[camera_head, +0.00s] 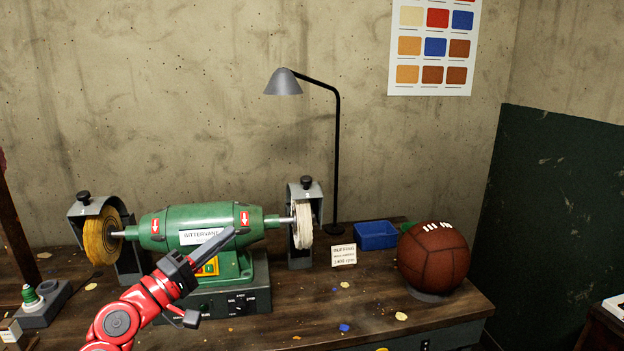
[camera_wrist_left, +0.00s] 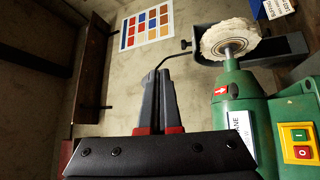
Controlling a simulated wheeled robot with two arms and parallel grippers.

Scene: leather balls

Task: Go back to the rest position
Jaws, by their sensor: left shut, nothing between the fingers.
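My left gripper (camera_head: 226,247) comes in from the lower left on its red arm. It is shut and empty, its fingers pointing up and to the right in front of the green buffing machine (camera_head: 165,227). In the left wrist view the closed fingers (camera_wrist_left: 161,88) stand side by side, with the machine (camera_wrist_left: 232,100) to their right. The fingers hide part of the machine's label and body in the head view; I cannot tell whether they touch it. My right gripper is not in view.
The machine has a yellow wheel (camera_head: 100,236) and a white wheel (camera_head: 303,225). Scraps lie on the front of the bench.

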